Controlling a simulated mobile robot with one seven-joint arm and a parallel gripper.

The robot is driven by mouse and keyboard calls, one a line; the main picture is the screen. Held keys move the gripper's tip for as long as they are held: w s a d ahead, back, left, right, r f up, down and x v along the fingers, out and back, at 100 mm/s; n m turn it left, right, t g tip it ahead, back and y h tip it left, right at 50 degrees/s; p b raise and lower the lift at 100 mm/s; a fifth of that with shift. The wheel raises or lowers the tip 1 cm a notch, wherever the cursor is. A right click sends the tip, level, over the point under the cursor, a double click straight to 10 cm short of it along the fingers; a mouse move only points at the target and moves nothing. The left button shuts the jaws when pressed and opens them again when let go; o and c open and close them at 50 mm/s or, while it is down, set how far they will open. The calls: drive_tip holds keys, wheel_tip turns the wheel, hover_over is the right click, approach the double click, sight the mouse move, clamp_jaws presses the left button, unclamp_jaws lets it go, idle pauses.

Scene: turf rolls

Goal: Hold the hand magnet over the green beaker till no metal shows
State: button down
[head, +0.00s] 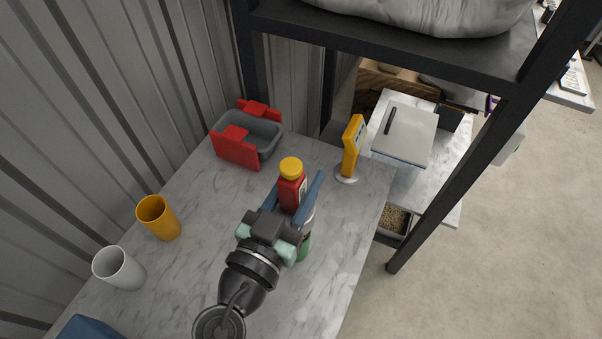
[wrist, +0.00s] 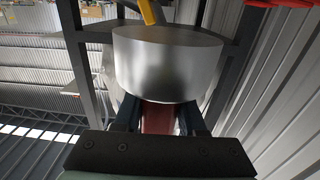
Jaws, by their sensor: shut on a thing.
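The hand magnet (head: 291,190) has a red body with a yellow top in the head view. My gripper (head: 292,195) is shut on it, with a blue finger on either side. In the wrist view the magnet's broad silver disc (wrist: 166,62) fills the middle, with its red part between the fingers (wrist: 158,118). The green beaker (head: 304,246) shows only as a small green patch beside my gripper, mostly hidden by it. The beaker's inside and any metal in it are hidden. I cannot tell whether the magnet is directly above the beaker.
A grey tub (head: 263,135) with red ends stands at the back of the marble-look table. A yellow instrument (head: 352,147) stands right of the magnet. An orange cup (head: 158,218) and a white cup (head: 119,268) stand at left. A dark shelf post (head: 450,170) rises at right.

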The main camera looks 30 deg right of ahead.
drive_tip(key=shift+f+b, duration=0.75)
drive_tip(key=shift+f, duration=0.7)
idle(0.4)
drive_tip(key=shift+r+p, duration=2.4)
drive_tip(key=shift+r, duration=1.65)
drive_tip(key=w+a+f+n+t+y, duration=0.2)
drive_tip(key=a+f+n+t+y, duration=0.4)
drive_tip(key=a, duration=0.8)
wheel_tip(320, 180, down, 4)
drive_tip(key=n+y, duration=0.1)
drive_tip(key=y, duration=0.2)
drive_tip(key=shift+a, duration=0.3)
drive_tip(key=shift+f, duration=0.1)
